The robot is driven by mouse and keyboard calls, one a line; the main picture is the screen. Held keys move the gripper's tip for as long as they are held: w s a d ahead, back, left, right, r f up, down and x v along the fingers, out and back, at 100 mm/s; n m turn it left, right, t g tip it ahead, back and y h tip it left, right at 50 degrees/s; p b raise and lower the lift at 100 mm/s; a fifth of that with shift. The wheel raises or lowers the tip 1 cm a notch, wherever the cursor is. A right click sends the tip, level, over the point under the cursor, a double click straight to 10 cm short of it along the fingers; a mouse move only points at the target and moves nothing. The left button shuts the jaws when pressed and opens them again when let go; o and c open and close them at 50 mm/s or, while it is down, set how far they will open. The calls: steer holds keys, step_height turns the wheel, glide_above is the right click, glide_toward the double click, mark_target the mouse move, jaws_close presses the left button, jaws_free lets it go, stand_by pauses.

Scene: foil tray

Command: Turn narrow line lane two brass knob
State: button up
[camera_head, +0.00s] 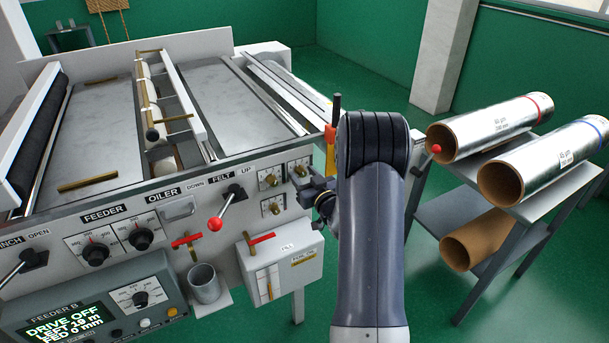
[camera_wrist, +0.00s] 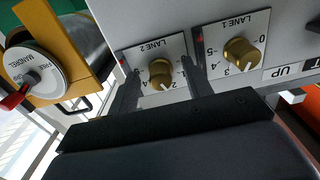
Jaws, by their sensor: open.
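The lane two brass knob (camera_wrist: 160,72) sits on a white plate marked LANE 2 in the wrist view. Its pale pointer line faces the lower edge of the picture, toward the scale, which is partly hidden by my gripper. My gripper (camera_wrist: 160,66) is open, with one dark finger on each side of this knob; I cannot tell whether either touches it. The lane one brass knob (camera_wrist: 240,52) is on the plate to the right, outside the fingers. In the head view my gripper (camera_head: 310,182) is at the panel's right end, partly covering the lane two plate (camera_head: 299,168).
A third small knob plate (camera_head: 274,208) is below. The red-balled felt lever (camera_head: 215,224) is to the left, and a box with a red handle (camera_head: 280,270) lies lower. A yellow mandrel bracket (camera_wrist: 70,45) is close on the left. Foil rolls (camera_head: 490,128) lie on a rack at right.

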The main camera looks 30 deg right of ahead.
steer(key=shift+c, duration=0.2)
steer(key=c, duration=1)
steer(key=shift+o, duration=0.2)
steer(key=shift+m+b, duration=0.3)
steer(key=shift+f+m+b, duration=0.1)
steer(key=shift+m+b, duration=0.85)
steer(key=shift+m, duration=0.25)
steer(key=shift+m+b, duration=0.65)
steer(key=shift+m, duration=1.65)
steer(key=shift+r, duration=0.2)
steer(key=o, duration=1)
